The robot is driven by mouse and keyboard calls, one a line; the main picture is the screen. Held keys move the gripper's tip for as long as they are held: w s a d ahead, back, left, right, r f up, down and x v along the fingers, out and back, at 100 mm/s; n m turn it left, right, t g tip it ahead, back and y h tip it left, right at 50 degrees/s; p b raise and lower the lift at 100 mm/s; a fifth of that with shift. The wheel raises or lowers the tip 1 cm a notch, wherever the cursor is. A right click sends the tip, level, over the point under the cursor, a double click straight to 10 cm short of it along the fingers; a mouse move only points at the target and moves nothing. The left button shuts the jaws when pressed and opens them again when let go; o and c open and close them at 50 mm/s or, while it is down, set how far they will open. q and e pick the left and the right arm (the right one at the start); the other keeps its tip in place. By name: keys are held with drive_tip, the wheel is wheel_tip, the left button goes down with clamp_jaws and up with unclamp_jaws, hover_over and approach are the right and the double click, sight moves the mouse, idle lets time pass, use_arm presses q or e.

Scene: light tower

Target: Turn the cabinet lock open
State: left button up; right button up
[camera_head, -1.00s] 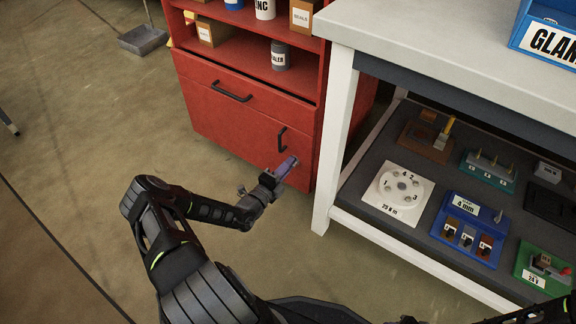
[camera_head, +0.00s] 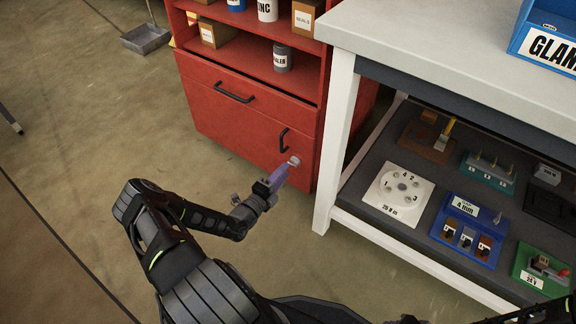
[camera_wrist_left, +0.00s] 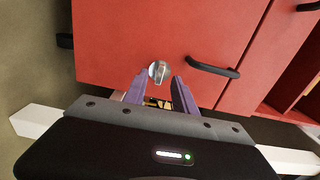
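In the left wrist view the lock knob (camera_wrist_left: 159,73) shows a raised grip bar running roughly up and down the picture. My left gripper (camera_head: 285,168) points at the knob with its purple fingers. In the left wrist view the left gripper (camera_wrist_left: 158,84) is open, with the knob just beyond and between its fingertips, apparently not gripped. My right gripper is not in view.
A white-legged workbench (camera_head: 338,130) stands close right of the cabinet. Its grey lower shelf (camera_head: 412,240) holds a white numbered dial plate (camera_head: 398,195) and several coloured fixtures. A drawer handle (camera_head: 233,92) lies above the door.

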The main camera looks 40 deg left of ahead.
use_arm(q)
drive_tip(key=s, duration=0.3)
drive_tip(key=shift+s+d+p, duration=0.1)
drive_tip(key=shift+s+p, duration=0.3)
